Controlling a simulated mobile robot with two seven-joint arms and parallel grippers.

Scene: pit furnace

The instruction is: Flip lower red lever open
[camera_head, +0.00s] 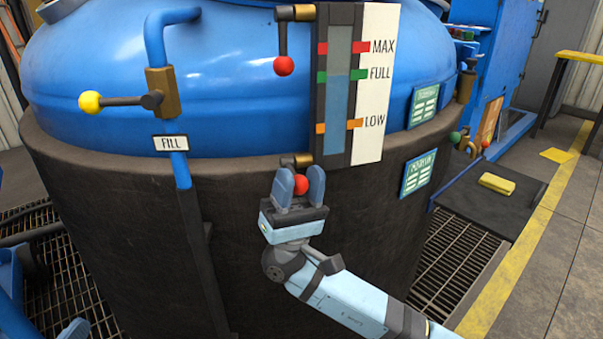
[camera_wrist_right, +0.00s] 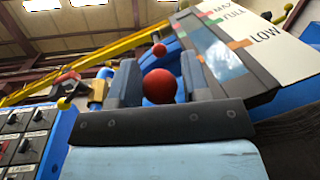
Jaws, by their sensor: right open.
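The lower red lever (camera_head: 300,184) is under the level gauge (camera_head: 340,90), with its brass fitting (camera_head: 297,160) at the gauge's bottom end. Only its red ball shows clearly. My right gripper (camera_head: 301,181) is open, with its two blue fingers on either side of the red ball. In the right wrist view the ball (camera_wrist_right: 159,86) sits between the fingers (camera_wrist_right: 157,85); I cannot tell whether they touch it. The upper red lever (camera_head: 284,65) hangs down from its fitting at the gauge's top left. My left gripper is not clearly in view; a blue part shows at the lower left edge.
The blue tank (camera_head: 240,70) with its dark lower wall (camera_head: 110,210) fills the middle. A yellow-knobbed fill lever (camera_head: 90,102) sticks out at left. A yellow cloth-like item (camera_head: 497,184) lies on a dark platform at right. Floor grating surrounds the tank.

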